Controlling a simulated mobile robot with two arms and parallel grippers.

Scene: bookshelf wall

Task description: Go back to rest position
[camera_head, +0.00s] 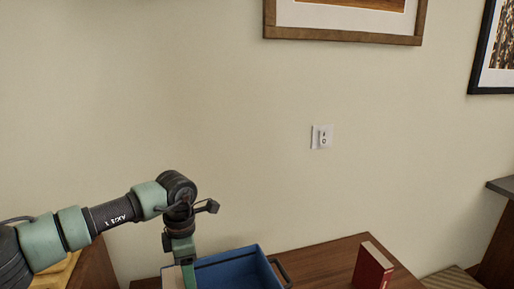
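My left arm comes in from the left, and its green and black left gripper (182,262) points down at the near left side of a blue bin (258,262). Its fingertips run off the bottom edge, so I cannot see whether they are open or shut. A pale beige patch (172,278) shows beside the gripper; I cannot tell what it is or whether it is held. My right gripper is not in view.
The bin stands on a brown wooden table (320,262), with a dark handle on its right. A red book (373,267) stands upright farther right. A yellow object (58,274) is at lower left. The wall has a switch plate (322,137) and framed pictures (345,36).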

